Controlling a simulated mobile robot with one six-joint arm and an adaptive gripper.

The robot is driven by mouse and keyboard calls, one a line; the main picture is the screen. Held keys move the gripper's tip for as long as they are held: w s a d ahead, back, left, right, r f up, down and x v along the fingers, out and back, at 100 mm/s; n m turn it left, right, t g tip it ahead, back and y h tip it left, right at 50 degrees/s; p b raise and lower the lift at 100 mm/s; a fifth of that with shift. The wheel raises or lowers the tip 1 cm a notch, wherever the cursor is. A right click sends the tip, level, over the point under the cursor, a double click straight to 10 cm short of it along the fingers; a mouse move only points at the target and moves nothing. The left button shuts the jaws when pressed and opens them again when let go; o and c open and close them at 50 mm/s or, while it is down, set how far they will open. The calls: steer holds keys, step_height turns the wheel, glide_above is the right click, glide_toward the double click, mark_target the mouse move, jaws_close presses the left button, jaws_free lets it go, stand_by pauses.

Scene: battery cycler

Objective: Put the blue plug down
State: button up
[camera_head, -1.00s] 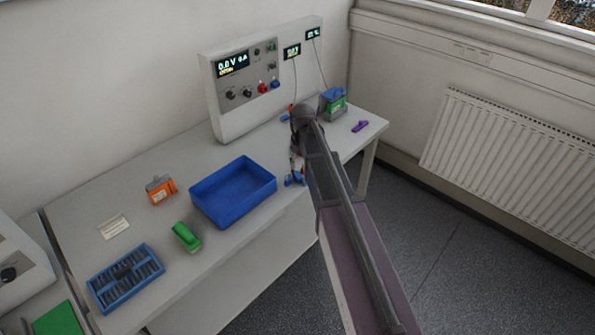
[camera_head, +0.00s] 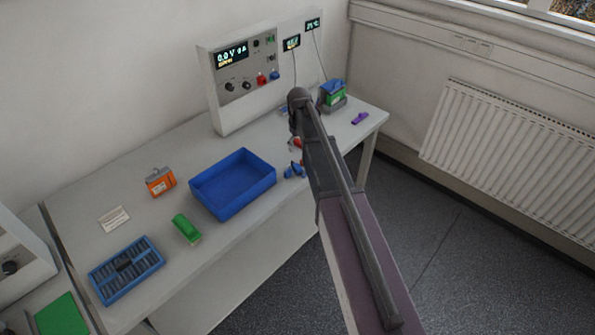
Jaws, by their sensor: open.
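A blue piece (camera_head: 294,171), which looks like the blue plug, lies at the table's front edge, right of the blue tray, partly behind my arm. My gripper (camera_head: 298,157) is mostly hidden behind my own arm, just above and beside this blue piece. It is open; whether it touches the piece cannot be told. A small red-orange part (camera_head: 297,143) shows just above, by the arm; what it belongs to is unclear.
The blue tray (camera_head: 268,182) is empty. An orange battery (camera_head: 160,182), a green block (camera_head: 186,229) and a blue slotted rack (camera_head: 157,262) stand left. The cycler (camera_head: 217,100) is behind. A battery holder (camera_head: 332,97) and purple piece (camera_head: 360,118) are right.

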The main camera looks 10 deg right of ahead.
mark_target(300, 170)
steer(key=shift+f+b, duration=3.35)
steer(key=shift+f, duration=0.3)
steer(key=shift+f, duration=0.2)
steer(key=shift+s+d+f+b, duration=0.1)
steer(key=shift+f+b, duration=1.15)
steer(key=shift+b, duration=0.1)
steer(key=shift+s+d+f+b, duration=0.1)
steer(key=shift+f+b, duration=1.1)
steer(key=shift+b, duration=0.1)
jaws_close()
